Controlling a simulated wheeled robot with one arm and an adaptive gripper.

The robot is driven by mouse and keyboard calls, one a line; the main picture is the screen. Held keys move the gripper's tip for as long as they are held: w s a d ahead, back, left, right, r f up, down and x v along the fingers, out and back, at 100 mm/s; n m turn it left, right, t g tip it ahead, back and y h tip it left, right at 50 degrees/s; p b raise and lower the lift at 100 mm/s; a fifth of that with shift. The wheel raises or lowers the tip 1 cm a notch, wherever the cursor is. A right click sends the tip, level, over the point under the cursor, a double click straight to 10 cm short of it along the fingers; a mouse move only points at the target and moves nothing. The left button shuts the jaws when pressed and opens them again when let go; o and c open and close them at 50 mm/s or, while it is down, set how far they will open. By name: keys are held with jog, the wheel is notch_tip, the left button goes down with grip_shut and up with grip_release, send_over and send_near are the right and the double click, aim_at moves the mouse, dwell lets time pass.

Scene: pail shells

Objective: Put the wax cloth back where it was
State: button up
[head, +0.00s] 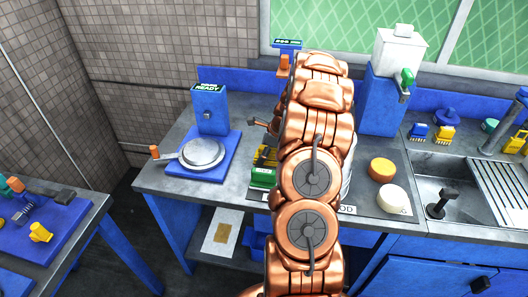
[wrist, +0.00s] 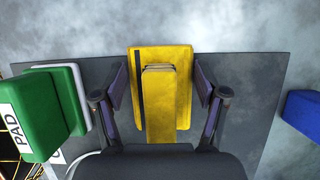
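In the wrist view a yellow flat piece with a dark stripe (wrist: 184,110) lies on a dark grey mat, with a narrower yellow block on top of it. I cannot tell for sure whether it is the wax cloth. My gripper (wrist: 162,85) is open, with one finger on each side of the yellow piece and a narrow gap on each side. In the head view my copper arm hides the gripper. A small tan square (head: 222,234), cloth-like, lies on a white sheet on the lower shelf.
A green block marked PAD (wrist: 35,115) is close left of my gripper; it also shows in the head view (head: 263,177). A blue block (wrist: 303,112) is at the right.

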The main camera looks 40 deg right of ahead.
jog(key=o, duration=0.4)
jog(key=shift+r, duration=0.1)
jog(key=b+v, duration=0.4)
jog(key=v, duration=0.8)
jog(key=shift+r, duration=0.1)
jog(key=s+a+r+n+g, duration=0.25)
jog(key=a+n, duration=0.45)
jog(key=a, duration=0.7)
jog(key=s+a+r+n+g, duration=0.1)
jog(key=s+a+r+n, duration=0.45)
jog(key=a, duration=0.85)
jog(key=shift+s+a+f+n+g+h, duration=0.55)
jog(key=shift+s+a+n, duration=1.2)
jog(key=shift+s+n, duration=1.25)
jog(key=shift+s+a+f+n+g+h, duration=0.25)
jog(key=shift+s+a+f+n, duration=0.5)
jog(key=shift+s+a+n, duration=1.65)
jog(key=shift+s+a+f+n+g+h, duration=0.25)
jog(key=shift+s+a+f+n+h, duration=0.6)
jog(key=shift+s+n, duration=2.8)
